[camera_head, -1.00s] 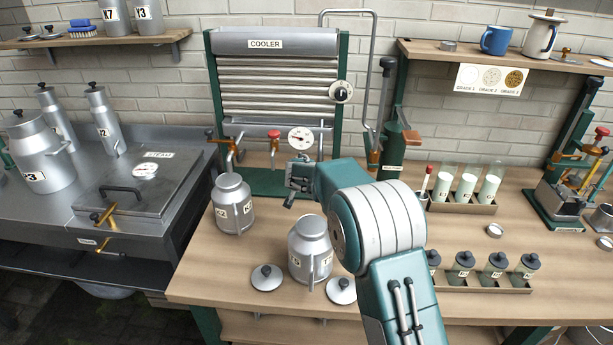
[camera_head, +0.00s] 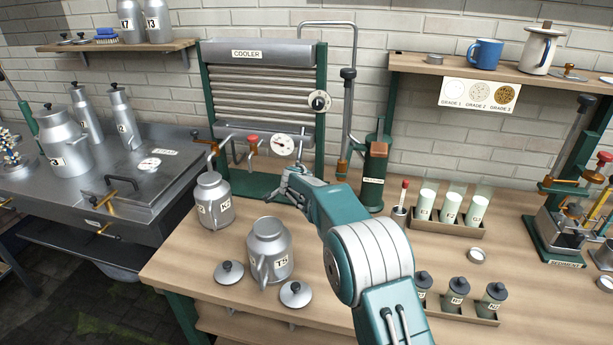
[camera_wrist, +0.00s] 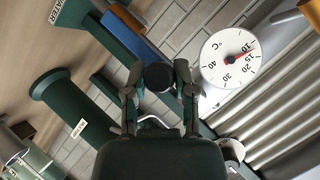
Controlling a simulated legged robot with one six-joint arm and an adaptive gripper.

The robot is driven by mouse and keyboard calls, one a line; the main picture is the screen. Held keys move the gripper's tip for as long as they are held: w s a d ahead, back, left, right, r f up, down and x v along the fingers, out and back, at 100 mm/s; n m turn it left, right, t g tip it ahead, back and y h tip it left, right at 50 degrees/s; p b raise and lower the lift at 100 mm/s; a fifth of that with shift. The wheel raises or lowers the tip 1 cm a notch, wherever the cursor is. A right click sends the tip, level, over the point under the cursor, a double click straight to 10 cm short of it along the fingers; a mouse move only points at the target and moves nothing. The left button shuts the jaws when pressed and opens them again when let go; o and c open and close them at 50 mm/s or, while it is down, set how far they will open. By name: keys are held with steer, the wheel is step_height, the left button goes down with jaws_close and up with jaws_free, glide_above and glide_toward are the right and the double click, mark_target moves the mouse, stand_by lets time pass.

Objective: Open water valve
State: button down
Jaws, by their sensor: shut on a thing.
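In the wrist view a blue lever (camera_wrist: 138,42) with a dark round knob (camera_wrist: 158,77) runs beside a dark green plate marked WATER (camera_wrist: 72,12). My gripper (camera_wrist: 159,70) has its two fingers on either side of the knob and is shut on it. In the head view my gripper (camera_head: 291,181) is low in front of the cooler (camera_head: 262,90), just below the round temperature dial (camera_head: 283,145). The lever is hidden there behind my gripper and arm. The dial also shows in the wrist view (camera_wrist: 230,57), close to the fingers.
A dark green post (camera_head: 374,188) stands right of my gripper. A can (camera_head: 213,202), another can marked T5 (camera_head: 268,250) and loose lids (camera_head: 295,294) stand on the bench to the left and front. A rack of tubes (camera_head: 452,215) is at right.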

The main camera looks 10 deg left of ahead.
steer(key=shift+s+a+f, duration=0.1)
steer(key=shift+f, duration=0.4)
steer(key=shift+c, duration=2.1)
jaws_free()
steer(key=shift+r, duration=0.15)
steer(key=shift+r, duration=0.1)
steer(key=shift+s+r, duration=0.25)
steer(key=shift+r, duration=0.05)
steer(key=v, duration=1.1)
steer(key=shift+f, duration=0.2)
